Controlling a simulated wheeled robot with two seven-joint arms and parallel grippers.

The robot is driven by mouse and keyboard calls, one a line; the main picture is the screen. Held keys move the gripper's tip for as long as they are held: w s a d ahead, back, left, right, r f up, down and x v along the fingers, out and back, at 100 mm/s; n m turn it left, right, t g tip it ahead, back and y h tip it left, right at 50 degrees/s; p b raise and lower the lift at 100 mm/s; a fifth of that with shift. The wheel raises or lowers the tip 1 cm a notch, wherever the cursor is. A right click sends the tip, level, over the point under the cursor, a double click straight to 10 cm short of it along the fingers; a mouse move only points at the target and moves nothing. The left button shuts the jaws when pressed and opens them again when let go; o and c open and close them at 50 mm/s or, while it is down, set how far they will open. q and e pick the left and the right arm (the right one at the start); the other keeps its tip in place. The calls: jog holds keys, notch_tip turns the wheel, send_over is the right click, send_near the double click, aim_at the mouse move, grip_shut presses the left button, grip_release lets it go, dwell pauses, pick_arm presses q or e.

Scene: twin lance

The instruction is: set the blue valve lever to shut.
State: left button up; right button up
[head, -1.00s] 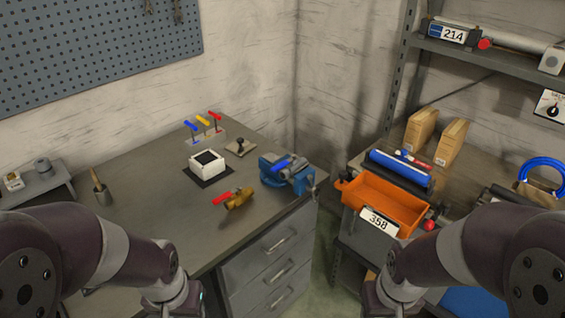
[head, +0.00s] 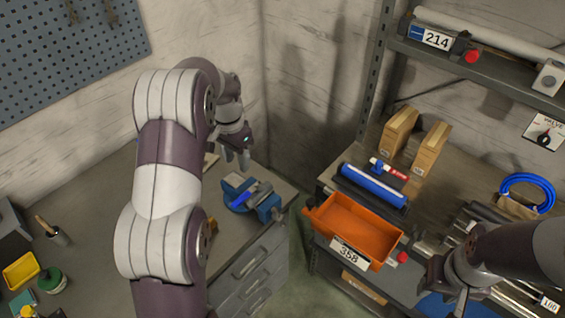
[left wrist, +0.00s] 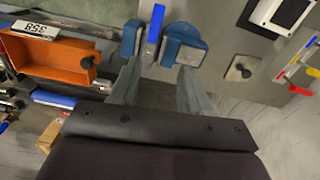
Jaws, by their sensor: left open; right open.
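A blue lever (head: 243,199) belongs to a silver valve body (head: 262,188) held in a blue bench vise (head: 271,207) near the table's right corner. In the left wrist view the blue lever (left wrist: 156,24) stands upright in the picture between the two blue vise jaws (left wrist: 184,45). My left gripper (head: 236,157) is open and empty, above and behind the vise. In the left wrist view its spread fingers (left wrist: 160,78) lie just below the lever, apart from it. My right gripper (head: 448,288) is open at the lower right, away from the vise.
The brass valve (head: 210,232) is mostly hidden behind my left arm. The wrist view shows a rack of coloured levers (left wrist: 300,68), a white box (left wrist: 283,14) and a stamp-like knob (left wrist: 240,68). An orange bin (head: 352,226) stands right of the gap beside the table.

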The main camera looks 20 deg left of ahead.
pick_arm(q)
jog(key=b, duration=0.6)
send_near(239, 199)
jog(key=shift+s+f+m, duration=0.4)
jog(key=shift+s+f, duration=0.1)
jog(key=shift+s, duration=0.15)
jog(key=shift+w+f+b, duration=0.2)
jog(key=shift+f+b, duration=0.45)
jog(key=shift+f, duration=0.5)
jog(key=f+p, duration=0.1)
jog(key=w+f+p, duration=0.1)
jog(key=f, duration=0.1)
jog(key=shift+w+d+f, duration=0.15)
jog(key=shift+f, duration=0.2)
jog(key=shift+s+f, duration=0.25)
jog(key=shift+s, duration=0.2)
jog(key=shift+w+f, duration=0.1)
jog(key=shift+w, duration=0.15)
jog(key=shift+c, duration=1.2)
jog(key=c, duration=0.5)
grip_shut()
pick_arm(e)
jog(key=f, duration=0.1)
jog(key=s+f, duration=0.1)
jog(key=f, duration=0.3)
jog(key=shift+s, duration=0.4)
